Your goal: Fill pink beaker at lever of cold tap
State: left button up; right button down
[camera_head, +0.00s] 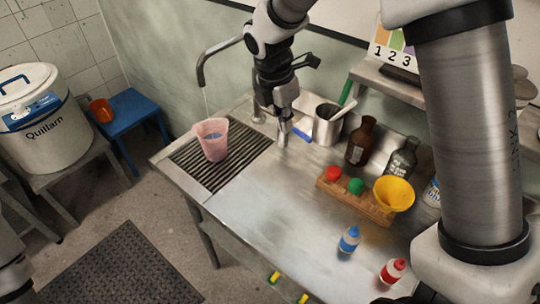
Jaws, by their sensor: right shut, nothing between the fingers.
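The pink beaker (214,146) stands upright on the dark ribbed drain grid, beneath the bent spout (203,66) of the tap. A thin stream of water runs from the spout towards the beaker, and liquid shows inside it. My right gripper (283,135) reaches down from above, right of the beaker, and is shut and empty. It is close to a metal tap post (258,110) and a blue-marked piece (302,133) that may be the cold lever. The gripper hides part of this area, so I cannot tell if it touches the lever. My left gripper is out of view.
A metal cup (327,127) with tools, brown bottle (361,142), grey bottle (401,160), wooden rack (355,198) and yellow funnel (394,194) stand to the right. Blue-capped (348,241) and red-capped (393,271) bottles are in front. The steel counter's middle (265,200) is clear.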

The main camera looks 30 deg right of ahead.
aim_at(296, 130)
jog(key=shift+n+t+h, duration=0.3)
jog(key=shift+t+h, duration=0.1)
jog(key=shift+h, duration=0.1)
jog(key=x, duration=0.3)
jog(key=w+a+x, duration=0.1)
jog(key=x, duration=0.6)
jog(key=shift+w+a+f+b, duration=0.15)
jog(key=shift+w+f+b, duration=0.1)
jog(key=shift+w+b, duration=0.15)
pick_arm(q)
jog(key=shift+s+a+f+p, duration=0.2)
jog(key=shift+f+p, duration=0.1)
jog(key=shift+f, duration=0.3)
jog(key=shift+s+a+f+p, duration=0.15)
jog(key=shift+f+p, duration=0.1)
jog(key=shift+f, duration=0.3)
pick_arm(e)
jog(key=d, duration=0.2)
jog(key=w+d+r, duration=0.1)
jog(key=d, duration=0.1)
